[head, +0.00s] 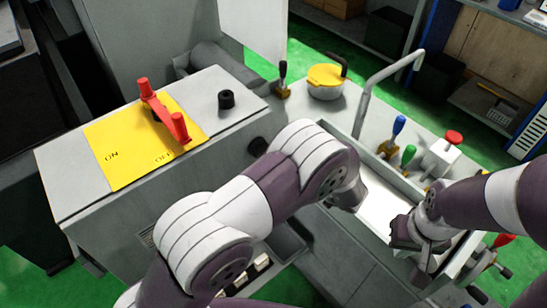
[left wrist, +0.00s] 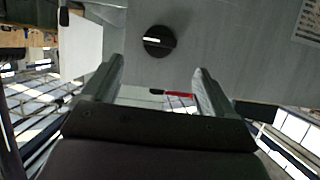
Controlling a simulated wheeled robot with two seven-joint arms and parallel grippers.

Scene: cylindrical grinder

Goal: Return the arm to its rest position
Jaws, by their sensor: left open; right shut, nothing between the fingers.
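My left arm (head: 265,195) reaches in from the bottom over the front of the grinder, its elbow bent and its wrist in the middle of the head view. Its fingers are mostly hidden there. In the left wrist view the left gripper (left wrist: 158,85) is open and empty, its two fingers spread before a grey panel with a black knob (left wrist: 158,41). My right arm (head: 485,205) comes in from the right. The right gripper (head: 418,258) is shut and empty, over the pale trough (head: 385,205) by the levers.
A grey cabinet carries a yellow ON/OFF plate (head: 112,150) with a red switch handle (head: 160,112) and a black knob (head: 226,99). A yellow-lidded pot (head: 325,82), a bent pipe (head: 365,95), blue and green levers, and a red button (head: 453,137) stand nearby. Green floor lies behind.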

